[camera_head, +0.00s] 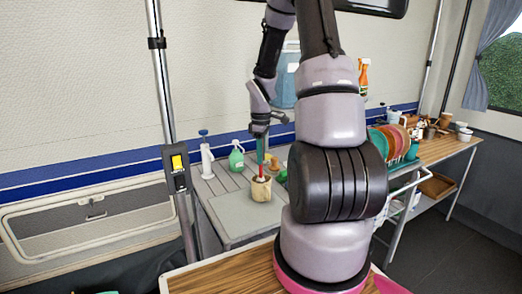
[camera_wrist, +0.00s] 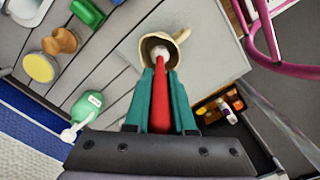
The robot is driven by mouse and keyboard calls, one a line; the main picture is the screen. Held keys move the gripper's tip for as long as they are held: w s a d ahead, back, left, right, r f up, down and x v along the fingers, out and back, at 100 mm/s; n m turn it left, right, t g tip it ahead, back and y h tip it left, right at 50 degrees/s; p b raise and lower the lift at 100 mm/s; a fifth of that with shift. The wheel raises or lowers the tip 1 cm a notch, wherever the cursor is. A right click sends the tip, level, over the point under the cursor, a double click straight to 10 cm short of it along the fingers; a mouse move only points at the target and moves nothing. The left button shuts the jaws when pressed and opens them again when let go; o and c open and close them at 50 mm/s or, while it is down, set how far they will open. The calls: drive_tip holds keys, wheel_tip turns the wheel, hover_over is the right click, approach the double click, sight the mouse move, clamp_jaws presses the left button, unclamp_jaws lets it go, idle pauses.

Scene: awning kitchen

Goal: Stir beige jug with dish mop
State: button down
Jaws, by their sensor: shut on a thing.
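The beige jug (camera_head: 261,190) stands on the grey counter, below my gripper (camera_head: 260,160). In the wrist view the jug (camera_wrist: 178,37) shows its open mouth towards the camera, with its handle at the upper right. My gripper (camera_wrist: 163,73), with teal fingers, is shut on the red handle of the dish mop (camera_wrist: 160,112). The mop's pale head is at the jug's mouth and seems to be inside it. How deep it reaches is hidden. In the head view the red mop handle (camera_head: 262,178) runs nearly upright between fingers and jug.
A green bottle (camera_head: 236,160) and a white pump bottle (camera_head: 206,160) stand left of the jug. A yellow-ended brush (camera_wrist: 40,67) also stands nearby. A rack with plates (camera_head: 397,140) is to the right, partly behind my arm. The grey board (camera_wrist: 205,70) around the jug is clear.

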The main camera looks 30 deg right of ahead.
drive_tip(key=shift+f, duration=1.95)
drive_tip(key=shift+d, duration=0.15)
